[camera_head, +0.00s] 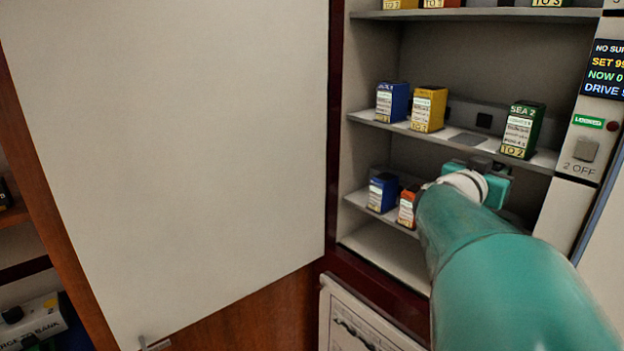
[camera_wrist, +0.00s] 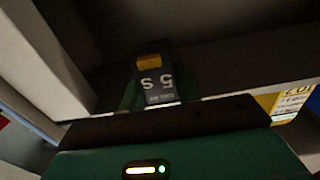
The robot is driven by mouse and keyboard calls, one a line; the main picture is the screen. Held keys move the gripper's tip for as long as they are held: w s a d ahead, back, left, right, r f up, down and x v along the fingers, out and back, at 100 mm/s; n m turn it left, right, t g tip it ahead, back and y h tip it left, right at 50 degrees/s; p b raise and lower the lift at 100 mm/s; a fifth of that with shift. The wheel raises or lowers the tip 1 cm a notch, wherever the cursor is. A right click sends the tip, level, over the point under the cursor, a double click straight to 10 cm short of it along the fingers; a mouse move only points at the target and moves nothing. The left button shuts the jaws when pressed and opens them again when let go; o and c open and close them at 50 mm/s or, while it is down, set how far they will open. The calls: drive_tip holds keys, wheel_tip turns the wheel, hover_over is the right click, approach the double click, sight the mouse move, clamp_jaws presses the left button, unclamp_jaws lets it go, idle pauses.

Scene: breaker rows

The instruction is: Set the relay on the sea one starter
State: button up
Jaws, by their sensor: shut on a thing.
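My gripper (camera_head: 482,166) is at the lower shelf, under the green SEA 2 module. Whether this block is the relay I cannot tell for sure. In the head view my own wrist and arm hide most of it. A green module (camera_head: 522,130) marked SEA 2 stands on the middle shelf. I cannot read a sea one label in either view.
A blue module (camera_head: 391,103) and a yellow module (camera_head: 429,110) share the middle shelf, with an empty place (camera_head: 468,140) beside them. Blue (camera_head: 382,193) and orange (camera_head: 406,208) modules stand on the lower shelf. A display (camera_head: 606,70) is at right. A large pale panel (camera_head: 170,130) fills the left.

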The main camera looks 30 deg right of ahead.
drive_tip(key=d, duration=0.1)
drive_tip(key=s+d+f, duration=0.2)
drive_tip(key=shift+d+f, duration=0.2)
drive_tip(key=shift+d, duration=0.15)
drive_tip(key=shift+w+f, duration=0.15)
drive_tip(key=shift+f, duration=0.2)
drive_tip(key=shift+s+d+f, duration=0.1)
drive_tip(key=shift+f, duration=0.9)
drive_tip(key=shift+s+d+f, duration=0.1)
drive_tip(key=shift+f, duration=0.9)
drive_tip(key=shift+f, duration=0.1)
drive_tip(key=o, duration=1)
drive_tip(key=shift+a, duration=0.1)
